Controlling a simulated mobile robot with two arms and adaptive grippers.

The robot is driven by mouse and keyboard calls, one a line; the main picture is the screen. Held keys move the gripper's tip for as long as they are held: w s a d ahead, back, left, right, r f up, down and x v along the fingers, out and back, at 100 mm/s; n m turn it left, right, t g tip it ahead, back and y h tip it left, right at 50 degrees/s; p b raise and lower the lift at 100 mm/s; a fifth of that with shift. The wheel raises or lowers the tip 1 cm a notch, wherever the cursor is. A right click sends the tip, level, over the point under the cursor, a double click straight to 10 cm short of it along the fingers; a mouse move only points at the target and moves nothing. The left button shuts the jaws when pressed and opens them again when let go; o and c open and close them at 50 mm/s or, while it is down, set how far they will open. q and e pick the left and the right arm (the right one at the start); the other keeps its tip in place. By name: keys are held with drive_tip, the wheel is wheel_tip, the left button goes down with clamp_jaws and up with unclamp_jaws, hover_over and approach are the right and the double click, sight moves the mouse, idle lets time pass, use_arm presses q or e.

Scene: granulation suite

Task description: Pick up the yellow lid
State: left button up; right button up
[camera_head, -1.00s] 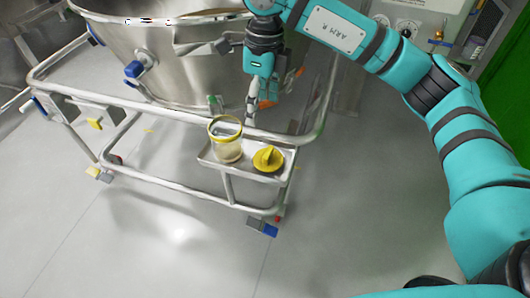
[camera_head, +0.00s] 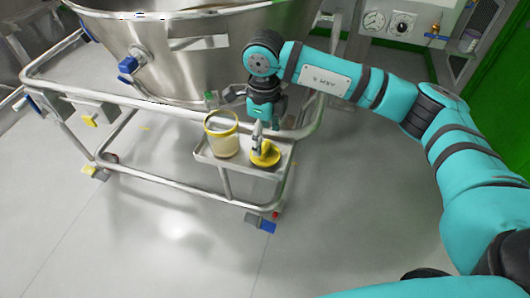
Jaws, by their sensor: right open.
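The yellow lid (camera_head: 264,158) lies on the small metal tray (camera_head: 231,168) on the side of the cart. It is round with a raised grip on top. My right gripper (camera_head: 262,140) is open and points down at the lid, with its fingers at the raised grip. I cannot tell whether the fingers touch it. The gripper hides part of the lid's far side. A clear jar (camera_head: 223,144) with a yellow rim stands upright on the tray, left of the lid. My left gripper is not in view.
A large steel vessel (camera_head: 180,60) sits in the tubular cart frame (camera_head: 160,182) behind the tray. The cart's rail passes close behind the jar and gripper. Gauges (camera_head: 374,20) are on a panel at the back. The grey floor in front is clear.

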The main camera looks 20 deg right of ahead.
sight(265, 146)
wheel_tip(265, 146, down, 4)
drive_tip(key=shift+s+f, duration=0.1)
drive_tip(key=shift+f, duration=0.1)
drive_tip(key=c, duration=1.1)
